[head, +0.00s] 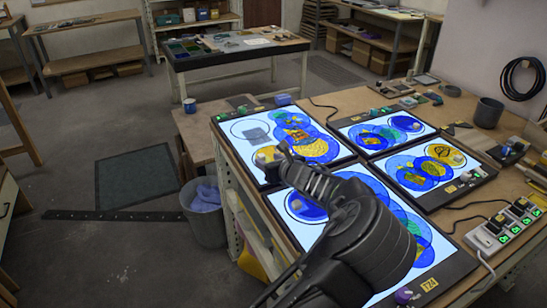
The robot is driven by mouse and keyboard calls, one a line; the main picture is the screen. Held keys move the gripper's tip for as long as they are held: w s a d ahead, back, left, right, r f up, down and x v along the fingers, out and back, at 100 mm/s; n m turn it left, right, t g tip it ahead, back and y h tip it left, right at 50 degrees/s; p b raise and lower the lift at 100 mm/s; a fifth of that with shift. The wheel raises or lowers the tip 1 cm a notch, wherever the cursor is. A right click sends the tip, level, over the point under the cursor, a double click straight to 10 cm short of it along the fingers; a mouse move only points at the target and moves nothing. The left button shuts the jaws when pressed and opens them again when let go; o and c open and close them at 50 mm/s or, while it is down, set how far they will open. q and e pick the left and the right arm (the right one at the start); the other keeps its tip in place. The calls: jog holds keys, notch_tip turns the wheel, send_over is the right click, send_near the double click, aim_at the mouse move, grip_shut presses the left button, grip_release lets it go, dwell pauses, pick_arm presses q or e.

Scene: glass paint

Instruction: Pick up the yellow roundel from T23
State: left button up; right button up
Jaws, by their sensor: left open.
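My left arm reaches up from the bottom over the near lit panel (437,250), whose tag appears to read T24. My left gripper (282,152) is small and dark at the arm's far end, over the near-left part of the far-left lit panel (240,150). A yellow roundel (267,155) lies on that panel, right beside the fingers and partly hidden by them. Whether they touch it cannot be told. I cannot read that panel's tag, so I cannot confirm it is T23. My right gripper is not in view.
Blue and yellow glass discs overlap on the panels. Two smaller lit panels (351,123) (405,190) lie to the right, one bearing another yellow roundel (445,154). A bin (206,228) is on the floor.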

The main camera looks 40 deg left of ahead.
aim_at(262, 156)
pick_arm(q)
jog(key=shift+w+a, duration=0.15)
jog(key=shift+a, duration=0.05)
jog(key=p+x, duration=0.1)
jog(key=x, duration=0.3)
jog(key=shift+w+a, duration=0.25)
jog(key=shift+w, duration=0.05)
jog(key=shift+c, duration=0.2)
grip_shut()
dwell(0.4)
dwell(1.0)
